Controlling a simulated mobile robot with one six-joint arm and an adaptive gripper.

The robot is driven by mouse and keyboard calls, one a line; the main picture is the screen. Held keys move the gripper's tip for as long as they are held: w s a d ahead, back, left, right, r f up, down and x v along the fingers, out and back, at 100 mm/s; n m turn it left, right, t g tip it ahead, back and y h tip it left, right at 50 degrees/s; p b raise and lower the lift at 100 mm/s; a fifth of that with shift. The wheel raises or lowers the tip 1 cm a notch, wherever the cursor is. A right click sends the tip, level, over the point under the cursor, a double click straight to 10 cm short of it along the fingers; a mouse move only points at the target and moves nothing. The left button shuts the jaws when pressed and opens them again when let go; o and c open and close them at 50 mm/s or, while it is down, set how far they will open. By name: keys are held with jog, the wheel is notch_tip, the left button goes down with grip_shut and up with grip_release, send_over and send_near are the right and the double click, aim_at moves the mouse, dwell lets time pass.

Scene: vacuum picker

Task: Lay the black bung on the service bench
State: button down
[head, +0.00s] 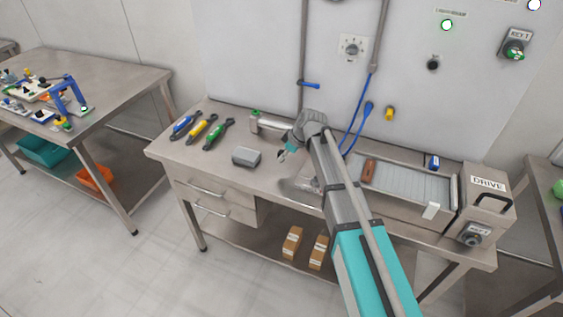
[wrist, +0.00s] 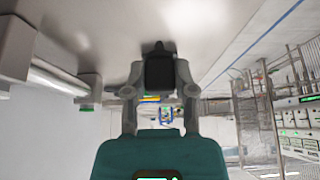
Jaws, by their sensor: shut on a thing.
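My gripper (head: 284,153) is low over the middle of the service bench (head: 213,158), beside a grey box. In the wrist view its two fingers are closed on the black bung (wrist: 159,70), with one finger on each side. The bung's narrower end points toward the pale surface at the top of that view. In the head view the bung cannot be made out at the gripper. I cannot tell whether it touches the bench.
The grey box (head: 246,156) and several coloured-handled tools (head: 201,129) lie left of my gripper. A conveyor (head: 408,183) with a drive box (head: 487,197) fills the right side. Blue hoses (head: 362,125) hang behind.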

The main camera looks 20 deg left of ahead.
jog(key=shift+w+a+f+b, duration=0.2)
jog(key=shift+f+b, duration=0.2)
jog(key=shift+w+a+f+b, duration=0.15)
jog(key=shift+w+f+b, duration=0.05)
jog(key=shift+f+b, duration=0.2)
jog(key=shift+s+f+b, duration=0.1)
jog(key=shift+f+b, duration=1.15)
jog(key=shift+f, duration=0.15)
jog(key=shift+c, duration=2.2)
grip_release()
jog(key=shift+r, duration=0.25)
jog(key=p+v, duration=1)
jog(key=v, duration=0.2)
jog(key=shift+p, duration=0.3)
